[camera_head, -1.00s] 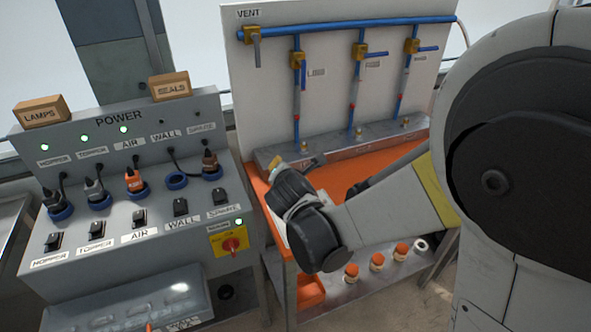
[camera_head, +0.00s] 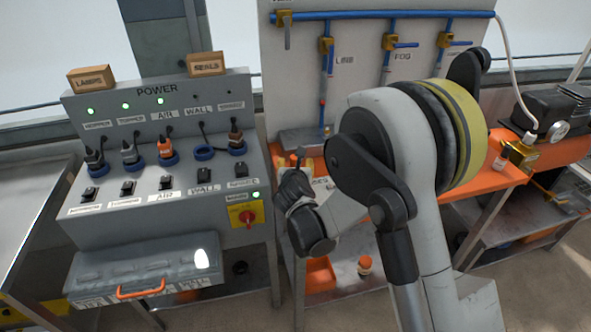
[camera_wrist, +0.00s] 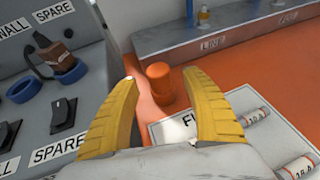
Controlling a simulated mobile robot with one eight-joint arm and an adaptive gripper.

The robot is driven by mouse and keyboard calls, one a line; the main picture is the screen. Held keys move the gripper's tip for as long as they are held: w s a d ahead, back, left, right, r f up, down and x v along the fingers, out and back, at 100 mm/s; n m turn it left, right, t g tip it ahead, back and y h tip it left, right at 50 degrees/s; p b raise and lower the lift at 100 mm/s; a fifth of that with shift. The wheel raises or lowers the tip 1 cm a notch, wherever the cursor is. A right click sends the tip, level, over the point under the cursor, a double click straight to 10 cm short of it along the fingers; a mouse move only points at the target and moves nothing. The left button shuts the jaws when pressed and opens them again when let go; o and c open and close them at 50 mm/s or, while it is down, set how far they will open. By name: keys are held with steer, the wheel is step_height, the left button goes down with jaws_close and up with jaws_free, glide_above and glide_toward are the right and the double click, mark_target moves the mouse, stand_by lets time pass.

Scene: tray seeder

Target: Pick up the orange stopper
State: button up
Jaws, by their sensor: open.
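The orange stopper (camera_wrist: 159,84) is a short orange cylinder standing upright on the orange bench top (camera_wrist: 235,75), seen in the wrist view. My gripper (camera_wrist: 159,77) is open, with its two yellow ribbed fingers apart. The stopper shows between and beyond the fingertips, and nothing is held. Whether the fingertips are level with it is hard to tell. In the head view my gripper (camera_head: 297,163) is over the bench's left end, beside the power console. I cannot pick out the stopper clearly there.
The power console (camera_head: 160,190) with plugs and blue sockets stands close on the left. A grey metal rail (camera_wrist: 205,40) runs behind the stopper. A white label plate with fuses (camera_wrist: 250,116) lies to its right. A bottle with an orange cap (camera_head: 365,265) is on the lower shelf.

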mark_target(295, 163)
steer(key=x, duration=0.3)
steer(key=shift+f+b, duration=0.15)
steer(key=shift+b, duration=0.25)
steer(key=shift+s, duration=0.1)
jaws_close()
steer(key=shift+r, duration=0.2)
step_height(295, 163, up, 5)
steer(key=p, duration=0.3)
steer(key=shift+f, duration=0.2)
steer(key=s+d+r+p, duration=0.5)
steer(key=d+r+p, duration=0.2)
steer(key=d+r, duration=0.3)
steer(key=shift+s+r, duration=0.4)
steer(key=shift+r, duration=0.5)
